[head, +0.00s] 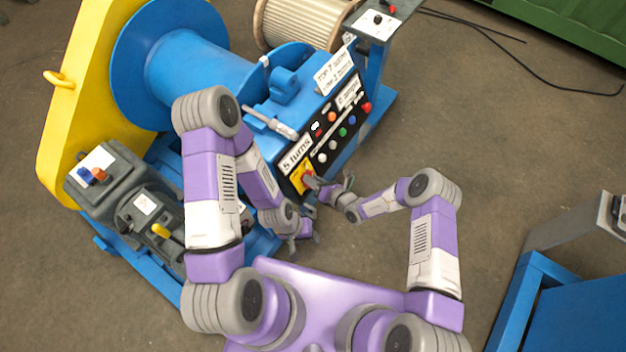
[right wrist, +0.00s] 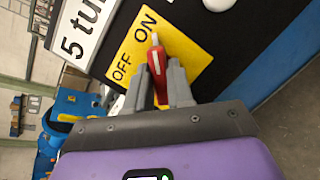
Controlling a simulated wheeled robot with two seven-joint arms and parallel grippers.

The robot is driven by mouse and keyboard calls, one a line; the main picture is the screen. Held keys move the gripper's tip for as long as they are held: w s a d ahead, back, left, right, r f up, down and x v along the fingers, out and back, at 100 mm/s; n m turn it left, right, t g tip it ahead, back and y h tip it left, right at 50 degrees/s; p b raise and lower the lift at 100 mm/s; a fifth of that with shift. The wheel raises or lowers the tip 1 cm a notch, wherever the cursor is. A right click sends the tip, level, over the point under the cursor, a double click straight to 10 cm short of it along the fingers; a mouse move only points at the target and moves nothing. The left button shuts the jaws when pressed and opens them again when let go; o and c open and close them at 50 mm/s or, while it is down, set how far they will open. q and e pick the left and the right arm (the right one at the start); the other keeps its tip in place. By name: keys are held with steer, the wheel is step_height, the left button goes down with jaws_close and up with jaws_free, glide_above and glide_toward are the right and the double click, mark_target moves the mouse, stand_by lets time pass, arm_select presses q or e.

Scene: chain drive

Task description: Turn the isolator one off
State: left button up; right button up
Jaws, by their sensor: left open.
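The isolator is a red handle (right wrist: 157,68) with a white tip on a yellow plate (right wrist: 190,58) marked OFF and ON. In the right wrist view its tip points up, beside the word ON. My right gripper (right wrist: 160,82) has one finger on each side of the handle, close against it, and looks shut on it. In the head view my right gripper (head: 318,186) is at the yellow plate (head: 298,180), at the near end of the black control panel. My left gripper (head: 308,234) is open and empty, below the panel, apart from the handle.
The panel carries several coloured buttons (head: 343,131) and a "5 turns" label (head: 295,155). A blue drum (head: 200,65) and yellow guard (head: 75,100) stand at the left. Grey boxes with small levers (head: 130,195) sit lower left.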

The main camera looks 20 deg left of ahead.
jaws_close()
steer(key=shift+n, duration=0.4)
steer(key=shift+n+g+y+b, duration=0.25)
steer(key=shift+n+g+b, duration=0.5)
steer(key=shift+n, duration=2.5)
steer(key=shift+n+g+y+b, duration=0.3)
steer(key=shift+n+g+b, duration=0.5)
steer(key=shift+n, duration=2.4)
steer(key=shift+n+g+y+b, duration=0.25)
steer(key=shift+n+g+b, duration=0.5)
steer(key=shift+n, duration=2.5)
